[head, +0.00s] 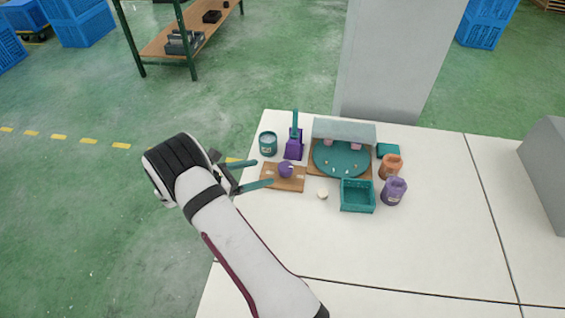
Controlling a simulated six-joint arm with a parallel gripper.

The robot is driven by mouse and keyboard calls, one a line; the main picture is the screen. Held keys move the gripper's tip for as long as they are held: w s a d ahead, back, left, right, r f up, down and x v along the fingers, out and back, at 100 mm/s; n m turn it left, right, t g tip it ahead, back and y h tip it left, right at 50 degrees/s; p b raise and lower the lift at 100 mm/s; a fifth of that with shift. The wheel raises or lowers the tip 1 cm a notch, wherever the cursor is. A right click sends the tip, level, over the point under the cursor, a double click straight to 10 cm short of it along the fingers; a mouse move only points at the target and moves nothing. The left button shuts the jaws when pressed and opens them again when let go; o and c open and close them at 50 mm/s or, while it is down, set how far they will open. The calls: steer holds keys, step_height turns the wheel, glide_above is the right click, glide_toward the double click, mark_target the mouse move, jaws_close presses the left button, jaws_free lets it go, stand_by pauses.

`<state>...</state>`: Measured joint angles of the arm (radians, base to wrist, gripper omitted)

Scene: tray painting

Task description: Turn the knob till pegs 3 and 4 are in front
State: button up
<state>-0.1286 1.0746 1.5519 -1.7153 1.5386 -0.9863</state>
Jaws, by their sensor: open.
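A purple round knob (286,170) stands on a small wooden board (297,184) at the left of the table. My gripper (264,172) is open, its two teal fingers pointing right toward the knob. The fingers reach over the board's left part; I cannot tell whether they touch the knob. A teal round turntable (341,170) sits on a wooden base to the right, with several small pegs and pinkish pieces on it. A grey cover (344,131) rises over its back part. Peg numbers are too small to read.
A teal can (268,143) and a purple holder (294,150) with a teal handle stand behind the board. A teal basket (357,197), a cream ball (322,194), an orange jar (390,167) and a purple jar (394,191) stand nearby. The table's front is clear.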

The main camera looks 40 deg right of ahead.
mark_target(284, 167)
steer(key=x, duration=1)
steer(key=shift+d+f, duration=0.15)
steer(key=shift+d, duration=0.05)
jaws_close()
